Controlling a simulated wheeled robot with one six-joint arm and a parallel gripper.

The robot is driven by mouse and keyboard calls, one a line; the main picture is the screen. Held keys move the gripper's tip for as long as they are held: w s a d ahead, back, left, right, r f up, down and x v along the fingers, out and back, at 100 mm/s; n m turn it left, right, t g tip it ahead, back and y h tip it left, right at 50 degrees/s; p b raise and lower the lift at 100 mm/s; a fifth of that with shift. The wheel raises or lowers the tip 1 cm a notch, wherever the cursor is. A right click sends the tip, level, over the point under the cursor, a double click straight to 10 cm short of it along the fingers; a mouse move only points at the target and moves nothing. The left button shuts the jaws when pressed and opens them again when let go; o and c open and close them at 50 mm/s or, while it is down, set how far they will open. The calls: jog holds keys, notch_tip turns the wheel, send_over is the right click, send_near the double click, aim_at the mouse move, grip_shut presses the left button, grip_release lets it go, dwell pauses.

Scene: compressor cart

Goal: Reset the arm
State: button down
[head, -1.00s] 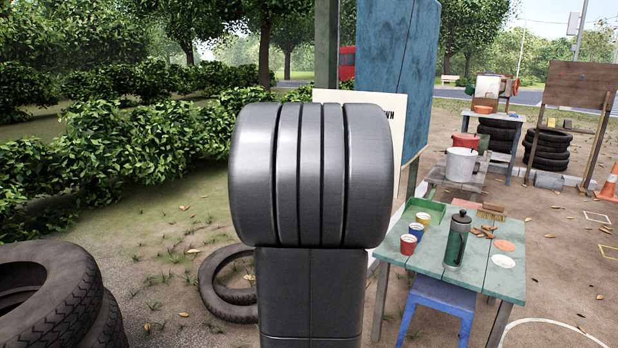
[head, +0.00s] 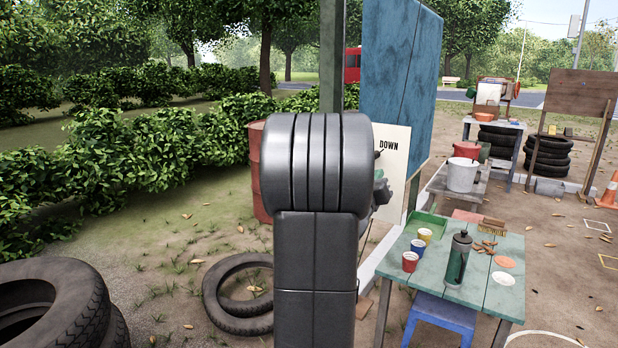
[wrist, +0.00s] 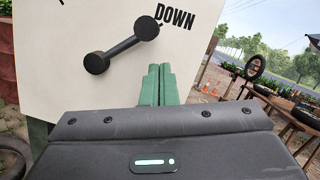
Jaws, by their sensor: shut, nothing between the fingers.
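A pale board (wrist: 60,60) with the word DOWN fills the left of the wrist view; it also shows behind my arm in the head view (head: 396,135). On it is a dark lever (wrist: 121,48) with a round hub at lower left and a round knob at upper right. The knob lies close to the word DOWN. My gripper (wrist: 159,70) has green fingers pressed together, empty, below and right of the knob and apart from it. In the head view my arm hides most of the board and the lever.
A blue panel (head: 405,85) stands behind the board. A green table (head: 490,275) at right holds paint cups, a dark bottle and a brush. Tyres (head: 55,300) lie at left. A red barrel (head: 256,180) is partly hidden by my arm.

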notch_tip(320, 180, down, 7)
jog(key=m+h+p, duration=0.1)
jog(key=m+p, duration=0.2)
jog(key=m, duration=0.1)
jog(key=r+b+v, duration=0.1)
jog(key=b+v, duration=0.1)
jog(key=v, duration=0.5)
jog(key=shift+s, duration=0.45)
jog(key=shift+f, duration=0.1)
